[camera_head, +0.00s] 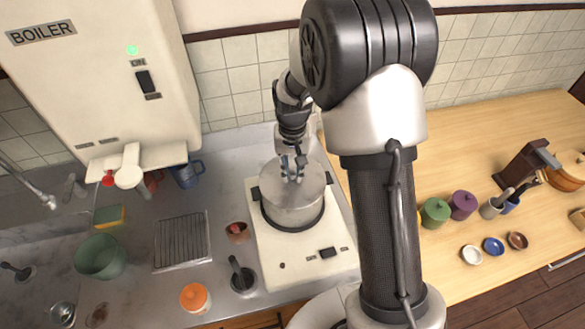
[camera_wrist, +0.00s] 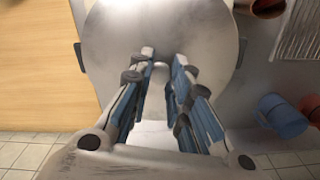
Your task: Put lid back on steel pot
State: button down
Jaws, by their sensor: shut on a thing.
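The steel pot (camera_head: 292,215) stands on the white cooker in the head view, with dark handles at its sides. The round steel lid (camera_head: 272,184) is at the top of the pot and looks about level. I cannot tell whether it rests fully on the rim or sits slightly above it. My gripper (camera_head: 292,177) points down from above, shut on the lid's handle at its middle. In the wrist view, the lid (camera_wrist: 120,40) fills the upper middle, and my gripper's blue-padded fingers (camera_wrist: 160,70) stand on both sides of the small handle. The lid hides the pot's inside.
The white cooker (camera_head: 275,262) has a dark switch in front. A wire rack (camera_head: 182,242), dark green bowl (camera_head: 100,257), orange-lidded jar (camera_head: 195,297) and blue mug (camera_head: 187,175) stand to the left. The boiler (camera_head: 100,70) hangs above left. Green and purple jars stand right.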

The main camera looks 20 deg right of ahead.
dwell(0.4)
jog(key=c, duration=1.4)
grip_release()
jog(key=o, duration=0.5)
jog(key=shift+c, duration=0.2)
jog(key=shift+r, duration=0.1)
jog(key=shift+r+p, duration=2.55)
jog(key=shift+r, duration=0.85)
jog(key=shift+c, duration=0.6)
